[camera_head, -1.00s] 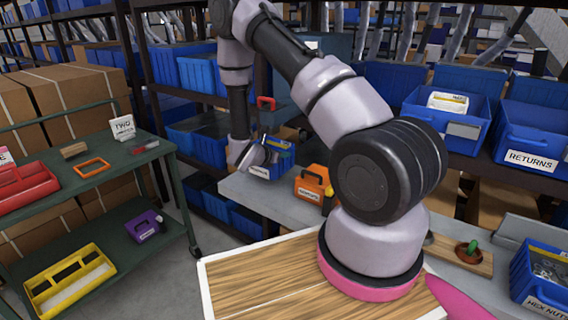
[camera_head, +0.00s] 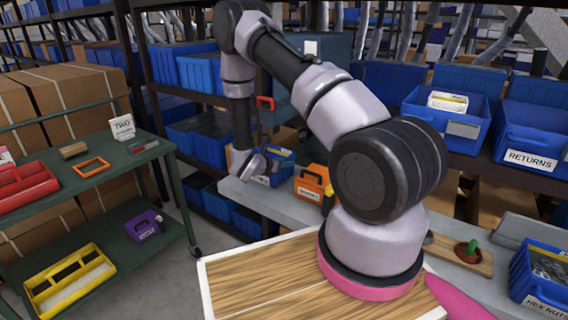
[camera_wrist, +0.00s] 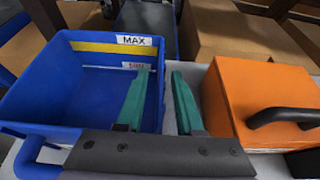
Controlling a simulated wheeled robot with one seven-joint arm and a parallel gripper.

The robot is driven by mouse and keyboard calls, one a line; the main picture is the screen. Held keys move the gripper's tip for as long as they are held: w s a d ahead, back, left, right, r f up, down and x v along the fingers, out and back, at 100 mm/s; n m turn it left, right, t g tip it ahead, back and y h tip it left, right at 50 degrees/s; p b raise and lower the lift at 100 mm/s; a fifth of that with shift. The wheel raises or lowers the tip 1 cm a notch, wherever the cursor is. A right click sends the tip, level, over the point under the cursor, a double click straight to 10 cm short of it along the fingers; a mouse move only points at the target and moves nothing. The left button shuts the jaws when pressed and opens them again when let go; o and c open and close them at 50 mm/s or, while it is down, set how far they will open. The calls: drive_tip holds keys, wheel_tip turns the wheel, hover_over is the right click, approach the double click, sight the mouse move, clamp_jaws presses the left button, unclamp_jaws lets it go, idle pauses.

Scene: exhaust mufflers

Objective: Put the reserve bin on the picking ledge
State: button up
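My gripper (camera_head: 262,166) is low over a blue bin (camera_head: 284,172) on a grey ledge (camera_head: 244,194). In the wrist view, the blue bin (camera_wrist: 42,92) has a yellow band and a MAX label on its far inner wall, and it looks empty. My gripper's green fingers (camera_wrist: 160,95) are apart, one on each side of the bin's right wall, with no visible grip on it. The small labels in the head view are too blurred to tell which is the reserve bin.
A green cart (camera_head: 118,180) at left holds a red tray (camera_head: 26,184), an orange frame (camera_head: 91,167), a purple bin (camera_head: 143,226) and a yellow tray (camera_head: 70,279). A blue RETURNS bin (camera_head: 530,135) and a HEX NUTS bin (camera_head: 540,275) are at right. A wooden top (camera_head: 262,278) is in front.

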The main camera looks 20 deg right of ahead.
drive_tip(key=shift+r, duration=0.1)
drive_tip(key=shift+s+a+r, duration=0.1)
drive_tip(key=shift+a+r, duration=0.05)
drive_tip(key=shift+a, duration=0.15)
drive_tip(key=v, duration=1.1)
drive_tip(key=s+d+r+m+g+y, duration=0.1)
drive_tip(key=s+d+r+m+g, duration=0.15)
drive_tip(key=r+m, duration=0.35)
drive_tip(key=s+d+r+m+g, duration=0.2)
drive_tip(key=s+r+m, duration=0.15)
drive_tip(key=r, duration=0.35)
drive_tip(key=s+d+r+m+g+y, duration=0.1)
drive_tip(key=s+d+r+m+g, duration=0.1)
drive_tip(key=s+r+m, duration=0.4)
drive_tip(key=s+a+r+m+t+y, duration=0.3)
drive_tip(key=s+r+m+y, duration=0.2)
drive_tip(key=r, duration=0.5)
drive_tip(key=s+a+r+m+t+y, duration=0.3)
drive_tip(key=s+r+m+y, duration=0.3)
drive_tip(key=r, duration=0.4)
drive_tip(key=shift+s+a+m, duration=0.7)
drive_tip(key=shift+s+m, duration=0.15)
drive_tip(key=shift+m, duration=0.3)
